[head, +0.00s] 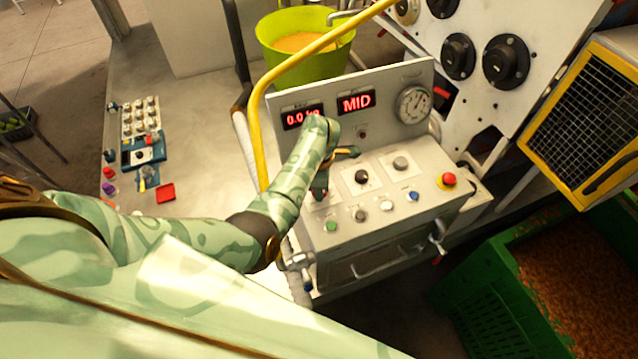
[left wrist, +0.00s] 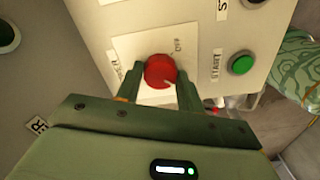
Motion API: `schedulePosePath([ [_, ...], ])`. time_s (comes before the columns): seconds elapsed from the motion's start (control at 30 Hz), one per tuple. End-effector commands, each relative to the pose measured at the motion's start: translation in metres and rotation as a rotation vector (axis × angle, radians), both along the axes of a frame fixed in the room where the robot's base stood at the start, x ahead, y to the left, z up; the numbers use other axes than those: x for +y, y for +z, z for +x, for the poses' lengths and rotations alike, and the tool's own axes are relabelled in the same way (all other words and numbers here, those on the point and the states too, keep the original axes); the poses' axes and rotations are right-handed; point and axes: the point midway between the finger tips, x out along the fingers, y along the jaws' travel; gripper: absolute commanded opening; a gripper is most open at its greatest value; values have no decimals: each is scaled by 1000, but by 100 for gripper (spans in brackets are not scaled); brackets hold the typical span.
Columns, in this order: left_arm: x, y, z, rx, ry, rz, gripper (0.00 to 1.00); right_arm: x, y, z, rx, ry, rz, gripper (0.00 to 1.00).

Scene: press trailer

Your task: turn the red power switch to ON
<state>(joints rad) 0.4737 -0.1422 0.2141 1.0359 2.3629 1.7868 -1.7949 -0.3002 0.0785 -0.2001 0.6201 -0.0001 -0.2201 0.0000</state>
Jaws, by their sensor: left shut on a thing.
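The red power switch (left wrist: 160,72) is a round knob on a white label plate (left wrist: 128,48) marked OFF, and part of the word POWER shows beside it. My left gripper (left wrist: 160,82) is shut on the red knob, one finger on each side of it. In the head view my left gripper (head: 320,188) is at the left end of the control panel (head: 412,214), and the hand and arm hide the switch. Which way the knob's pointer is set is hard to tell. My right gripper is not in view.
A green START button (left wrist: 242,64) lies right of the switch; it also shows in the head view (head: 331,226). More knobs, buttons and a red emergency stop (head: 448,180) share the panel. A yellow rail (head: 255,130) rises behind. Displays read 0.0 kg and MID.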

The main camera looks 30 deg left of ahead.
Motion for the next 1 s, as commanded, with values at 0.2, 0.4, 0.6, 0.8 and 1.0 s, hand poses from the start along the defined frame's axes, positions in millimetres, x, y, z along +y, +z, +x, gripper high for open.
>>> schedulePosePath([
  [0.2,-1,1,1,-4,-10,-1,15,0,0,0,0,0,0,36],
  [0.4,-1,1,1,-4,-9,-1,15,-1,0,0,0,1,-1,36],
  [0.6,-1,1,1,-2,-8,0,59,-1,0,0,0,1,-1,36],
  [0.8,0,2,1,-1,-7,0,59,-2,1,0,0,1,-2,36],
  [1.0,0,29,1,-3,-6,0,59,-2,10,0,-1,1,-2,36],
])
